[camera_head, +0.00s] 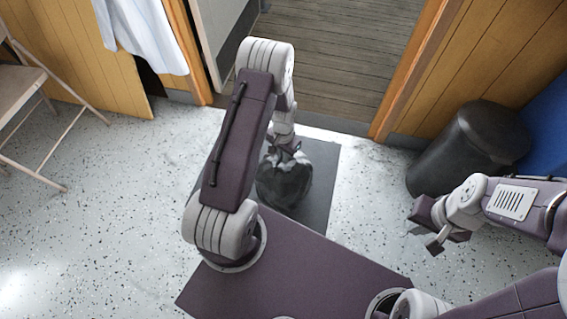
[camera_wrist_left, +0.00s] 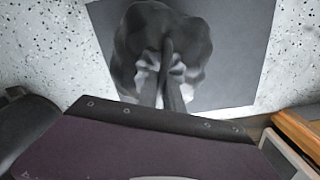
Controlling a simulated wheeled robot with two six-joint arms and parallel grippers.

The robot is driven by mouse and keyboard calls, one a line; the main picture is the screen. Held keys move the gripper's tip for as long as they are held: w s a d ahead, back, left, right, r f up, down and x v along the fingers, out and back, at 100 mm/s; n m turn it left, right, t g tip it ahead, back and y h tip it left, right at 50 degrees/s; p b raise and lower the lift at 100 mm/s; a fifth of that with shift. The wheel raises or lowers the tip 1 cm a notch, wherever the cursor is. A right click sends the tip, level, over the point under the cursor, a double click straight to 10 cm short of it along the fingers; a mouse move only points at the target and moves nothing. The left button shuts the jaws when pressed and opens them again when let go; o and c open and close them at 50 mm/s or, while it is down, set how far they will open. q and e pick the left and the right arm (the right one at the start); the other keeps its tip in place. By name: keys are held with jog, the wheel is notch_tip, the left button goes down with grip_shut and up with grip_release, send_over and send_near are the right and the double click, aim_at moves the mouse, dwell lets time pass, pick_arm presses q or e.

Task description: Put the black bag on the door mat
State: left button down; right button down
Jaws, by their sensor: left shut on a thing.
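The black bag (camera_head: 284,182) is a dark, crumpled, rounded sack over the grey door mat (camera_head: 316,192), in front of the doorway. My left gripper (camera_head: 284,151) is shut on the top of the bag. In the left wrist view the fingers of my left gripper (camera_wrist_left: 168,85) pinch the neck of the bag (camera_wrist_left: 138,50), with the mat (camera_wrist_left: 245,50) behind it. I cannot tell whether the bag touches the mat or hangs just above it. My left arm hides part of the mat. My right gripper (camera_head: 436,236) is open and empty over the floor at the right.
A black bin (camera_head: 470,150) stands by the wall at the right, close to my right arm. A folding chair (camera_head: 30,100) is at the far left, and a white cloth (camera_head: 145,30) hangs on the wall. The doorway opens onto wooden boards (camera_head: 335,60). Speckled floor lies free at left.

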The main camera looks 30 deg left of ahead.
aim_at(284, 174)
pick_arm(q)
notch_tip(284, 174, down, 4)
jog(key=b, duration=0.3)
jog(key=shift+f, duration=0.15)
jog(key=shift+r, duration=0.2)
jog(key=c, duration=1.9)
grip_release()
jog(key=shift+f, duration=0.2)
jog(key=o, duration=0.4)
